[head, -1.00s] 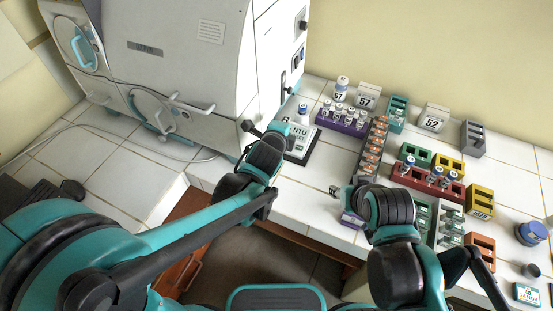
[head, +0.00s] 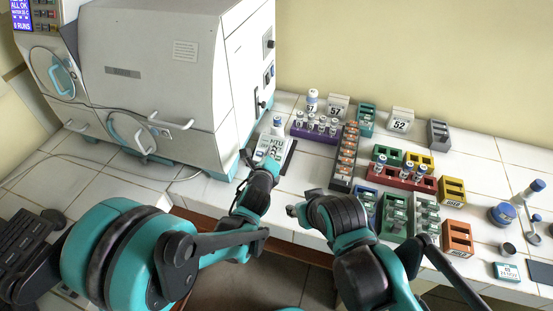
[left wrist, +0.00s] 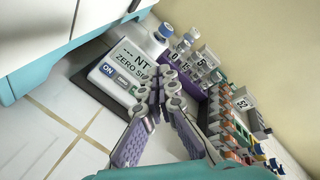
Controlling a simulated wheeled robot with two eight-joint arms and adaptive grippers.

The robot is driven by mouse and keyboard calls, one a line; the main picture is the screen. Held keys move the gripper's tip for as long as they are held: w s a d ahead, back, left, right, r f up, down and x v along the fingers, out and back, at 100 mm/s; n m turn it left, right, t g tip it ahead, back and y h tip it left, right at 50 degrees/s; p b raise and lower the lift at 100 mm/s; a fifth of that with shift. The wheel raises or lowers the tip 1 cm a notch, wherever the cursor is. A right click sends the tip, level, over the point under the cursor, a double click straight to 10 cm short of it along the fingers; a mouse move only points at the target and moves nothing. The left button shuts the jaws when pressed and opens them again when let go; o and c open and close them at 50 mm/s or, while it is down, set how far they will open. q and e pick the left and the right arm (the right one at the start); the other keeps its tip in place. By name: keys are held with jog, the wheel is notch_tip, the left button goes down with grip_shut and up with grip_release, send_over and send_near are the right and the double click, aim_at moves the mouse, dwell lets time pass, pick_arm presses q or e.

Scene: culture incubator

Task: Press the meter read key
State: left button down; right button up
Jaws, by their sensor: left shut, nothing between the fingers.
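The meter (head: 273,148) is a white box on a dark mat on the bench, beside the incubator. In the left wrist view the meter (left wrist: 112,62) shows a display with "NT" and "ZERO", a blue ON key (left wrist: 108,71), a grey key (left wrist: 122,79) and a green key (left wrist: 135,90) partly hidden by my fingers. My left gripper (head: 250,158) is shut and empty at the meter's near left side. Its fingertips (left wrist: 161,78) overlap the meter's right part in the wrist view; contact cannot be told. My right gripper (head: 292,210) is near the bench's front edge, its fingers unclear.
A blue-capped vial (head: 277,126) stands at the back of the meter. The big white incubator (head: 165,75) is close on the left. A purple rack (head: 315,134) of vials and a dark rack (head: 344,169) stand to the right. Bare tile lies in front of the meter.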

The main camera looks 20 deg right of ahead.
aim_at(277, 158)
pick_arm(q)
jog(key=w+f+b, duration=0.1)
jog(key=f, duration=0.1)
jog(key=d+f+b, duration=0.1)
jog(key=f+b, duration=0.1)
jog(key=w+f+b, duration=0.1)
jog(key=f, duration=0.1)
jog(key=shift+w+d+f, duration=0.25)
jog(key=shift+w+d, duration=0.05)
jog(key=shift+d, duration=0.05)
jog(key=shift+w+d+f+b, duration=0.2)
jog(key=shift+w+f+b, duration=0.1)
jog(key=shift+f+b, duration=0.25)
dwell(0.7)
jog(key=shift+w+d+f+b, duration=0.15)
jog(key=shift+f+b, duration=0.15)
jog(key=shift+b, duration=0.25)
jog(key=shift+w+f+b, duration=0.1)
jog(key=shift+f+b, duration=0.2)
dwell(0.4)
jog(key=shift+r, duration=0.1)
jog(key=shift+s+r+p, duration=0.3)
jog(key=shift+r+p, duration=0.1)
jog(key=shift+r, duration=0.2)
